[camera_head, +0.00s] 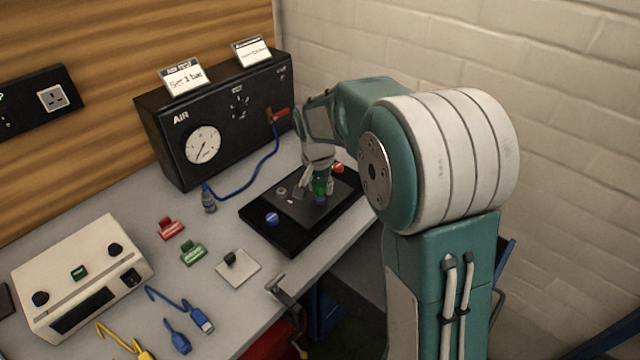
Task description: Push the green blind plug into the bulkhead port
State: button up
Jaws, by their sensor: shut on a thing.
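My gripper (317,178) points down over the black fixture at the right of the bench and is shut on the green blind plug (320,187). The plug shows only as a small green patch between the fingers. Just below it is a small blue part (321,200) on the fixture's raised plate; I cannot tell whether the plug touches it or sits in it. The black fixture (258,233) also bears a blue knob (272,219), a grey round fitting (281,191) and a red knob (338,168). Which of these is the bulkhead port is unclear.
A black air box (168,140) with a gauge stands behind, its blue hose (258,166) running to the bench. Left of the fixture lie a red clip (171,228), a green clip (193,252) and a pale plate (238,267). A beige box (80,270) stands front left.

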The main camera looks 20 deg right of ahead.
jog(key=shift+f, duration=0.3)
jog(key=o, duration=1.1)
jog(key=r, duration=0.4)
jog(key=s+r, duration=0.1)
jog(key=r, duration=0.2)
jog(key=a+r, duration=0.1)
jog(key=r, duration=0.3)
jog(key=shift+s+r, duration=0.15)
jog(key=shift+r, duration=0.2)
